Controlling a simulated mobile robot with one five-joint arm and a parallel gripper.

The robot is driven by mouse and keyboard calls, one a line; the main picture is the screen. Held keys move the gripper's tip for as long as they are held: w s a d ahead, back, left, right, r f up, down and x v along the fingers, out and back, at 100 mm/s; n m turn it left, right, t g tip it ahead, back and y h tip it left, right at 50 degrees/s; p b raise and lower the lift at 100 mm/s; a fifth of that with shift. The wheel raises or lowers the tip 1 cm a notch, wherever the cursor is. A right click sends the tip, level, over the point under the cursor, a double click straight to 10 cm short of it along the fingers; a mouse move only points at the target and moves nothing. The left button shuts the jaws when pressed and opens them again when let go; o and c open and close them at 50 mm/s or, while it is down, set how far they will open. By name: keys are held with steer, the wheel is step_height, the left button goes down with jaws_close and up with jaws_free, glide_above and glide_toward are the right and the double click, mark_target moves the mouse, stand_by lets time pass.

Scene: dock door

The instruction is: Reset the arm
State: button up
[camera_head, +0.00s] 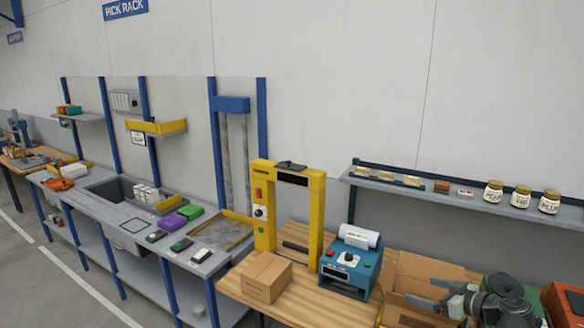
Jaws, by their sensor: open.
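My dark grey arm comes in at the lower right corner. My gripper (424,292) is at its end, pointing left, with its two fingers apart. No object shows between the fingers. It is over or in front of an open cardboard box (408,268) on the wooden bench (330,308); whether it touches the box I cannot tell. The arm hides part of the box and of the things at the right end of the bench.
A closed carton (267,278), a yellow frame machine (318,215) and a blue device (347,268) stand left of my gripper. A wall shelf (430,194) with jars (521,197) is behind. An orange-brown box (566,304) is at the right edge.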

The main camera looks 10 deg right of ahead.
steer(key=w+a+f+n+g+y+b, duration=0.1)
steer(key=w+a+f+n+g+b, duration=0.3)
steer(key=a, duration=0.8)
steer(key=a+f+g+y, duration=0.1)
steer(key=a+f+g, duration=0.1)
steer(key=a+f, duration=0.65)
steer(key=w+a+f+n+g+b, duration=0.1)
steer(key=w+a+f+g+b, duration=0.1)
steer(key=a, duration=1.2)
steer(key=s+a+f+m+g+h+b, duration=0.1)
steer(key=s+a+f+g+h, duration=0.25)
steer(key=a+f, duration=0.25)
steer(key=s+d+f+m+g+h, duration=0.1)
steer(key=s+d+m+h, duration=0.2)
steer(key=d+m, duration=0.3)
steer(key=shift+d+f+m, duration=0.15)
steer(key=shift+f+m, duration=0.15)
steer(key=shift+m, duration=0.8)
